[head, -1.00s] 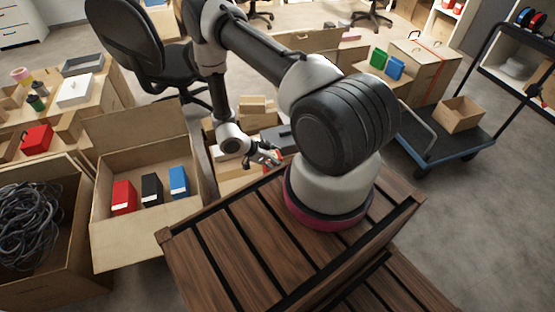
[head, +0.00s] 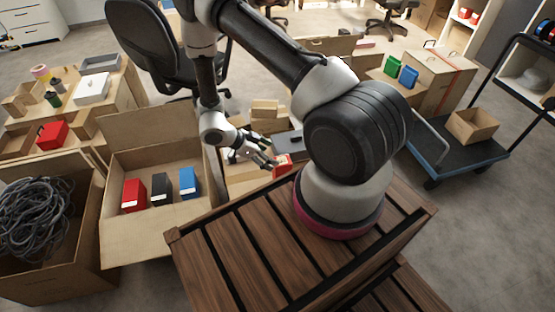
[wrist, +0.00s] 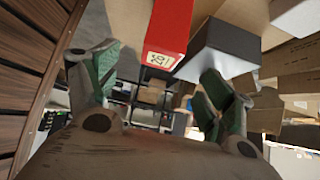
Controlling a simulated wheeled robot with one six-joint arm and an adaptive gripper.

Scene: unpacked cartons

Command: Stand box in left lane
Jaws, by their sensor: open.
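My gripper (head: 270,152) is open and empty over a middle carton, partly hidden behind my arm in the head view. A red box with a white label (head: 283,165) lies beside its fingertips. In the wrist view the red box (wrist: 172,28) is beyond the spread fingers (wrist: 157,92), apart from them. A dark grey box (wrist: 228,48) is right beside it; it also shows in the head view (head: 288,144). In the open left carton (head: 150,232) stand a red box (head: 133,195), a black box (head: 161,187) and a blue box (head: 189,183). I cannot make out lane markings.
A carton of coiled cable (head: 38,215) stands at the far left. A slatted wooden surface (head: 240,265) is in front. A side table (head: 112,110) with small items, an office chair (head: 165,50) and a blue trolley (head: 440,150) stand around.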

